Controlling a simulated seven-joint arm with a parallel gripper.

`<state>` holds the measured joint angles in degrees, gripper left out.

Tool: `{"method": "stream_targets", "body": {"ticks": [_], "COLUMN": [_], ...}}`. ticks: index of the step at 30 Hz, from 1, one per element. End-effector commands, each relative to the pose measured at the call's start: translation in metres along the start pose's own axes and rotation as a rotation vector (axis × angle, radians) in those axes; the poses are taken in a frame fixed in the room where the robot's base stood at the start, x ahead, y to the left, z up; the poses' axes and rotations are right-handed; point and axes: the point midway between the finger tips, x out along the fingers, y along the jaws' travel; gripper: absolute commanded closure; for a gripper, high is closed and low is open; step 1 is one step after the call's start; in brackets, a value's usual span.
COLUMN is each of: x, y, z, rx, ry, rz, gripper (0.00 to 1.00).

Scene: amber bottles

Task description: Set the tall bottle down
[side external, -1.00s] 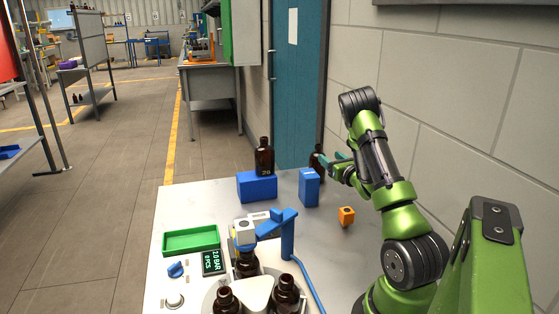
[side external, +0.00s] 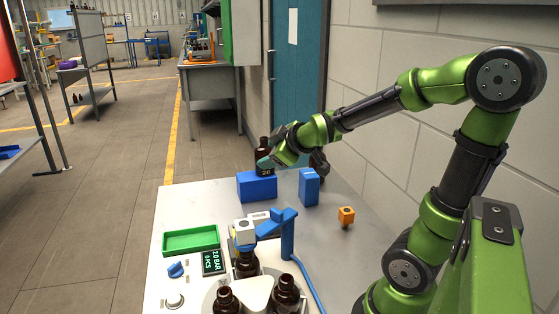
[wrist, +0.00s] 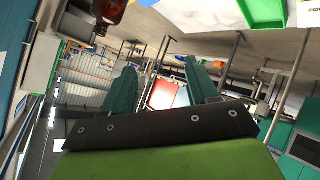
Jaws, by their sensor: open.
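One amber bottle (side external: 263,144) stands upright on a long blue block (side external: 257,190) at the back of the table; its lower part is partly covered by my gripper. I cannot tell which is the tall one. My gripper (side external: 266,163) is at the first bottle's height, in front of it in the side view. In the wrist view my teal fingers (wrist: 158,88) are apart with nothing between them. A bottle (wrist: 108,10) shows at the upper edge there, outside the fingers.
A green tray (side external: 191,240) lies at the left. Several bottles (side external: 286,292) stand in a fixture at the front, beside a blue post (side external: 288,235).

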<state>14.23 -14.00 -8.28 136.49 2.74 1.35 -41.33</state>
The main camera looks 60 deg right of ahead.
Motion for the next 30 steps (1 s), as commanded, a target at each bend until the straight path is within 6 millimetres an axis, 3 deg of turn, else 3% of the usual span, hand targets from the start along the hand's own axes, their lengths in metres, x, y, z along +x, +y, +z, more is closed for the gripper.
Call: {"method": "stream_targets", "body": {"ticks": [1, 3, 6, 9, 12, 16, 30], "x": [-0.024, -0.054, -0.096, -0.129, -0.149, -0.159, -0.158], "y": [-0.027, -0.063, -0.105, -0.135, -0.152, -0.16, -0.16], "z": [-0.011, -0.015, -0.013, -0.005, 0.003, 0.007, 0.007], "rx": [0.122, 0.297, 0.502, 0.644, 0.729, 0.773, 0.776], "ry": [0.003, -0.038, -0.125, -0.216, -0.285, -0.326, -0.327], "rz": [-0.082, -0.197, -0.329, -0.413, -0.457, -0.474, -0.474], "gripper": [0.41, 0.41, 0.41, 0.41, 0.41, 0.41, 0.41]}}
